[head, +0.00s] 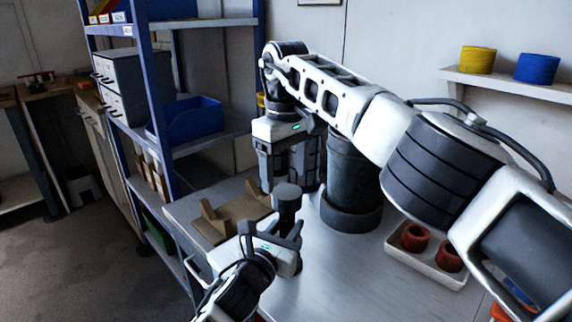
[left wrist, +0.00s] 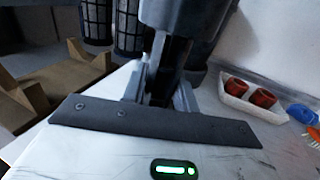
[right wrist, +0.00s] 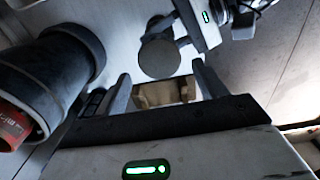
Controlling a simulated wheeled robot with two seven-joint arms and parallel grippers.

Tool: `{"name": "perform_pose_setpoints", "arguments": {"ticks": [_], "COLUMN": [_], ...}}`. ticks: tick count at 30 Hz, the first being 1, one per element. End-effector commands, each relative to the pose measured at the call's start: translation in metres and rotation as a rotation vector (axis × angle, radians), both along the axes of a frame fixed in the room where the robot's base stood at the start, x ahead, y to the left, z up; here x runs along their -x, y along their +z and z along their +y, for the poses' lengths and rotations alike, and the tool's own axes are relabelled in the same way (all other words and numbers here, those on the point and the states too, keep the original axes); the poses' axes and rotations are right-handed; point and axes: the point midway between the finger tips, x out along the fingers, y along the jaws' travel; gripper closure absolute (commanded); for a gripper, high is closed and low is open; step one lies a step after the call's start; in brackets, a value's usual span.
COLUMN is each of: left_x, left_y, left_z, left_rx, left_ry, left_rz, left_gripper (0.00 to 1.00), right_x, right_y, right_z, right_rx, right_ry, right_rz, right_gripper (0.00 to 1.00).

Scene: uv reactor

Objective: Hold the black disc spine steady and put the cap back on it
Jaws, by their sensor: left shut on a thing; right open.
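My left gripper (head: 272,250) is shut on the narrow stem of a black piece, which I take to be the disc spine (head: 287,212). The stem also shows between the jaws in the left wrist view (left wrist: 165,70). A wide, round dark top (head: 287,191) sits over the stem; I cannot tell whether it is the separate cap. The right wrist view shows its flat disc face (right wrist: 158,58) beyond my fingers. My right gripper (right wrist: 162,88) is open with nothing between its fingers. In the head view it points down, behind and above the held piece.
A wooden cradle (head: 232,218) lies at the left of the table. A white tray (head: 395,243) with red cups is at right. The blue-framed shelf (head: 150,80) is behind.

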Motion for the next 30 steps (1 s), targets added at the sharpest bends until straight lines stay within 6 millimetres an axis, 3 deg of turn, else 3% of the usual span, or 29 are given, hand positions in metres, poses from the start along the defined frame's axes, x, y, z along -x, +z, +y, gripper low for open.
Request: {"name": "perform_pose_setpoints", "arguments": {"ticks": [5,30], "left_x": [0.000,0.000], "left_y": [-0.001,-0.001], "left_z": [0.000,0.000], "left_rx": [-0.001,-0.001], "left_ry": [0.000,0.000], "left_rz": [0.003,0.002], "left_gripper": [1.00,1.00], "right_x": [0.000,0.002], "right_y": [0.002,0.017], "right_z": [0.000,-0.001], "right_rx": [0.000,-0.002], "right_ry": [0.287,2.497], "right_rz": [-0.002,-0.008], "right_gripper": [0.29,0.29]}}
